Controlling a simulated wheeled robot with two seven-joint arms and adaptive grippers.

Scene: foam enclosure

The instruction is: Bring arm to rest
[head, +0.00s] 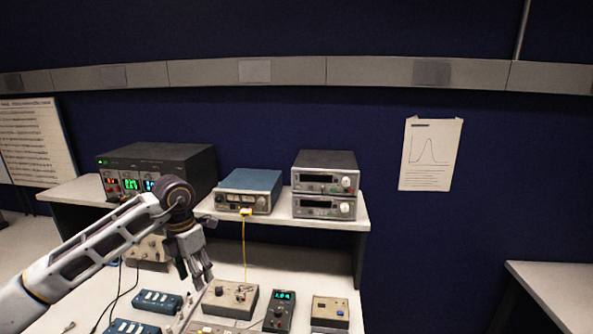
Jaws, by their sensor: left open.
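My left arm (105,240) comes in from the left, raised over the white bench, with its elbow-like bend high and its last part pointing down. My left gripper (196,279) hangs over the bench, its fingers pointing down, open, with nothing seen between them. It appears just behind or above a beige box with knobs (230,299); I cannot tell the exact gap. My right arm and right gripper are not in view.
A shelf (345,217) holds a black power supply (165,158), a blue-topped instrument (248,189) and two stacked grey units (324,187). A dark handheld meter (280,311), a beige box (330,312) and blue switch boxes (157,301) lie on the bench. A yellow cable (244,250) hangs down.

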